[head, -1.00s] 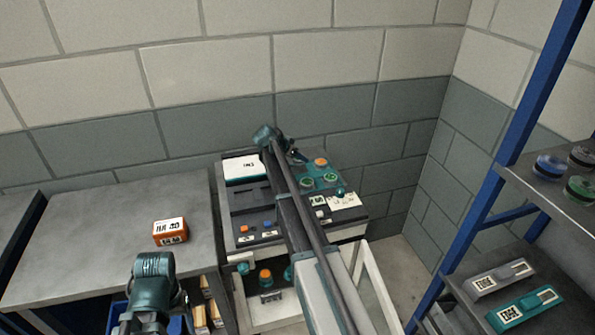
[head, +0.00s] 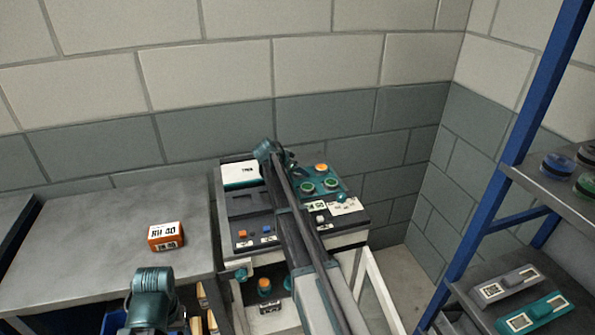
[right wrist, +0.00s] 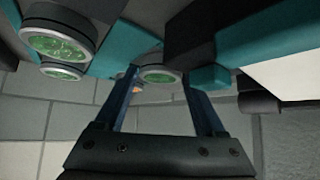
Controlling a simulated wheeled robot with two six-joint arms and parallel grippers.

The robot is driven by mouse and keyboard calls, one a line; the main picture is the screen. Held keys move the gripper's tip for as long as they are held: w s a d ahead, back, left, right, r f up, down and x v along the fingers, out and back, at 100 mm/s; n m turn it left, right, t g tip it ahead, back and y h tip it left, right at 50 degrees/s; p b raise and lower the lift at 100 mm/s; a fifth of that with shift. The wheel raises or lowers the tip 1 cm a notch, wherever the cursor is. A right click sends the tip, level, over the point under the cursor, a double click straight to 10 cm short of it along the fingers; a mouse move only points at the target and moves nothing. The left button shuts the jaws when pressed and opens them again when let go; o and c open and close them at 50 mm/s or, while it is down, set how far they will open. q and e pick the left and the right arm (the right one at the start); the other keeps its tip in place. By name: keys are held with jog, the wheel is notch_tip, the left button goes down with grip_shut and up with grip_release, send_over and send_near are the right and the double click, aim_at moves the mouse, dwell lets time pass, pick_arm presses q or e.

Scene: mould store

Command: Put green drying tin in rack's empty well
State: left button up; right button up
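A green-topped tin (right wrist: 160,76) shows in the right wrist view between the two fingers of my right gripper (right wrist: 161,84). It spans the gap, so the gripper looks shut on it. The teal rack (head: 320,178) stands on the bench at the back. Two other green tins, one (head: 308,188) nearer the arm and one (head: 331,183) further right, and an orange-topped tin (head: 321,167) sit in it. The rack's far-left part and the tin's base are hidden, so I cannot tell whether that tin is seated. My left gripper's fingers are out of view.
An orange box (head: 166,236) stands on the left grey table (head: 90,230). A blue-framed shelf (head: 545,185) with more tins is at the right. Walls close off the back.

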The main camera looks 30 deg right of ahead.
jog(key=shift+o, duration=1.1)
jog(key=shift+r, duration=0.15)
jog(key=p+v, duration=0.9)
jog(key=v, duration=0.3)
jog(key=shift+s+a, duration=0.1)
